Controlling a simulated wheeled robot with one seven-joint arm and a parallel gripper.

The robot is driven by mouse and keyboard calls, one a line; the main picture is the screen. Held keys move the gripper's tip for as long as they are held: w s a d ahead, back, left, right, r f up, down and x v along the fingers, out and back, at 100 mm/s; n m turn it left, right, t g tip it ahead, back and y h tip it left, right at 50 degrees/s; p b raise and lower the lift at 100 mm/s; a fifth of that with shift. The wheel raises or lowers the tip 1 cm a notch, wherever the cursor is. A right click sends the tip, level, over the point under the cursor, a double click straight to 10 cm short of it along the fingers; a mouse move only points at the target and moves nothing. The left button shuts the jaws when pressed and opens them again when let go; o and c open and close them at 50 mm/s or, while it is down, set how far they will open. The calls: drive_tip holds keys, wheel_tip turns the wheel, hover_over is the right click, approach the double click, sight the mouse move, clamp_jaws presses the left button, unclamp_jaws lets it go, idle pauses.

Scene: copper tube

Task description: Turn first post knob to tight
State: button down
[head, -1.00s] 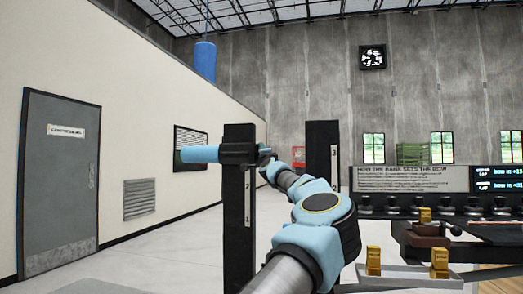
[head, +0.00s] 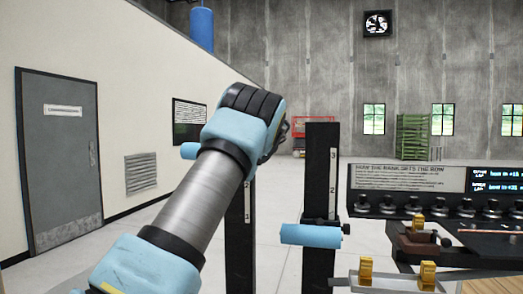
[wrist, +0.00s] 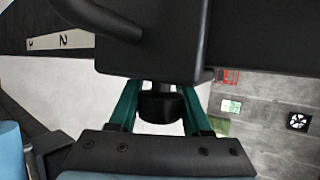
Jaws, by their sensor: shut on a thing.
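The near left black post (head: 240,235) has a number scale; my arm covers its upper part and collar in the head view. A light blue end (head: 188,150) shows left of my arm. In the wrist view my gripper (wrist: 160,88) has its teal fingers on either side of a round black knob (wrist: 160,106), shut on it. The knob sits below a black collar (wrist: 165,55). A scale strip reading 2 (wrist: 62,41) shows at the upper left. The knob's tightness cannot be seen. In the head view my gripper is hidden behind my arm.
A second black post (head: 320,165) stands to the right, with a light blue cylinder (head: 312,236) and small black knob (head: 346,229). A bench with a row of black knobs (head: 412,204) and brass blocks (head: 427,275) is at the right. Floor is open at the left.

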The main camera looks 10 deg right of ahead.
drive_tip(key=shift+s+a+f+m+g+y, duration=0.1)
drive_tip(key=shift+m+g+y, duration=0.1)
drive_tip(key=shift+g, duration=0.35)
drive_tip(key=shift+a+f+m+g+y, duration=0.1)
drive_tip(key=shift+g+y, duration=0.1)
drive_tip(key=shift+g, duration=0.35)
drive_tip(key=shift+c, duration=1.8)
unclamp_jaws()
drive_tip(key=shift+f, duration=0.1)
drive_tip(key=shift+s, duration=0.15)
drive_tip(key=shift+s+d+r+b, duration=0.1)
drive_tip(key=shift+s+r+b, duration=0.2)
drive_tip(key=shift+s+b, duration=0.1)
drive_tip(key=b+v, duration=0.3)
drive_tip(key=v, duration=0.6)
drive_tip(key=shift+r, duration=0.4)
drive_tip(key=shift+s, duration=0.1)
